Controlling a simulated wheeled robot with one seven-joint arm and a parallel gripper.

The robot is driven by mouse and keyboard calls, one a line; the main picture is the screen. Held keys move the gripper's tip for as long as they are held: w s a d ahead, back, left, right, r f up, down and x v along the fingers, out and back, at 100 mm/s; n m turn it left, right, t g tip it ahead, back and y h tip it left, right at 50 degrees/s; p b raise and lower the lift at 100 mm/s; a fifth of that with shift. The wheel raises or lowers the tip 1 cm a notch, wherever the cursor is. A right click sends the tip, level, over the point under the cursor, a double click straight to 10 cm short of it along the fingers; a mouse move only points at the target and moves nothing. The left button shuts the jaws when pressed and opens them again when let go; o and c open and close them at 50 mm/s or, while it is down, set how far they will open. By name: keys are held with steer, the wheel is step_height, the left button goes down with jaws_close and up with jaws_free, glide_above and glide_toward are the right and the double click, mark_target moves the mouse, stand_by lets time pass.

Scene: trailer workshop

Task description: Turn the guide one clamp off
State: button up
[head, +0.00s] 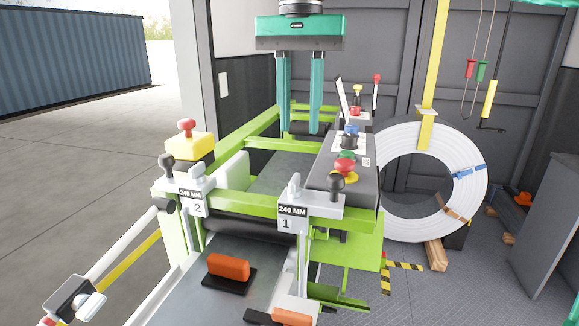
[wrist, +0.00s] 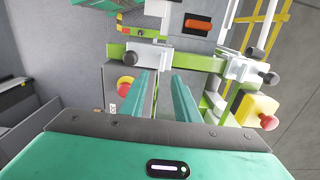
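The guide one clamp (head: 300,200) is a grey-white block on the green cross rail, with a "240 MM" plate and a "1" below it. Its black knob (head: 336,187) stands upright at its right side. In the wrist view the black knob (wrist: 130,58) shows at upper left, partly in front of the rail. My gripper (head: 300,131) has teal fingers pointing down, behind and above the clamp, apart from it. In the wrist view my gripper (wrist: 165,75) shows a clear gap between the fingers, with nothing held.
A second clamp (head: 192,190) with a black knob is at the rail's left end, near a yellow box (head: 190,147) with a red button. A control panel (head: 340,160) with a red mushroom button (head: 345,167) stands behind guide one. A white coil (head: 375,180) is at right.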

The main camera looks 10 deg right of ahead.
mark_target(295, 177)
steer(key=f, duration=1)
steer(key=shift+a+f, duration=0.3)
steer(key=shift+a, duration=0.05)
jaws_close()
